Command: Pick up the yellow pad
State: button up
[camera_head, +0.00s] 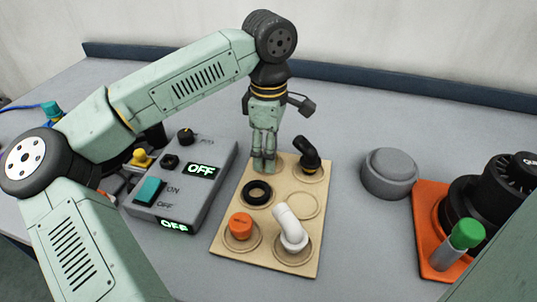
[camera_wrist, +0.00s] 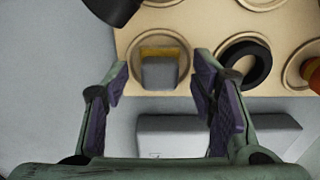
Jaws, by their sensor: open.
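The yellow pad (camera_wrist: 163,50) shows in the wrist view as a yellow strip along the far edge of a grey block (camera_wrist: 160,72). Both sit in a round recess of the tan board (camera_wrist: 205,20). My gripper (camera_wrist: 161,80) is open, its fingertips to the left and right of the block with gaps on both sides; nothing is held. In the head view my gripper (camera_head: 264,163) points down over the far left recess of the board (camera_head: 228,238) and hides the pad. Whether the fingertips are at the pad's height is hard to tell.
The board also holds a black elbow (camera_head: 308,156), black ring (camera_head: 257,192), orange cap (camera_head: 240,225) and white elbow (camera_head: 291,230). A grey control box (camera_head: 212,150) stands left. Right are a grey round part (camera_head: 388,172) and an orange base (camera_head: 430,215) with a black motor.

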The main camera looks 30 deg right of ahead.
jog(key=shift+c, duration=0.4)
jog(key=c, duration=0.9)
jog(key=shift+c, duration=0.2)
notch_tip(320, 180, up, 10)
jog(key=b, duration=0.1)
jog(key=o, duration=0.3)
jog(key=c, duration=0.4)
